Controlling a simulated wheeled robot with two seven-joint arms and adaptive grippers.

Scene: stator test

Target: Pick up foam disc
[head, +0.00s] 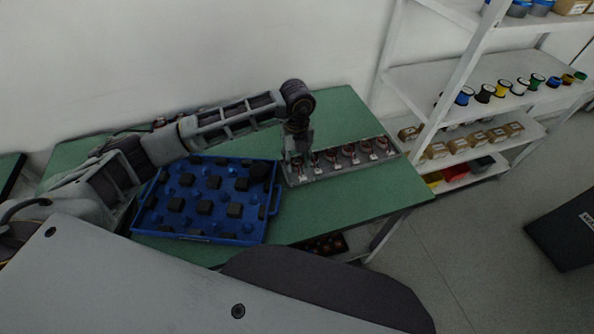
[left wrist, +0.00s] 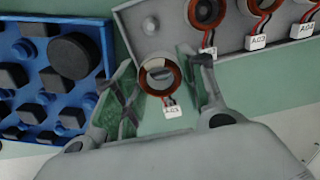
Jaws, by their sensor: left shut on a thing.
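The foam disc (left wrist: 73,55) appears as a dark round disc on the blue tray in the left wrist view, left of my left gripper. In the head view the disc (head: 260,172) is a dark round shape at the tray's right side. My left gripper (left wrist: 168,88) is shut on a copper-ringed stator (left wrist: 157,75) with red wires and a white tag. The stator shows between the two fingers, by the near left corner of the grey tray; its height is hard to tell. In the head view my left gripper (head: 297,152) is over the grey tray's left end. My right gripper is not in view.
The blue tray (head: 272,205) holds several dark blocks. The grey tray (head: 330,172) holds a row of tagged stators. The green table (head: 370,198) is clear in front of the grey tray. A white shelf with spools and boxes stands at the right.

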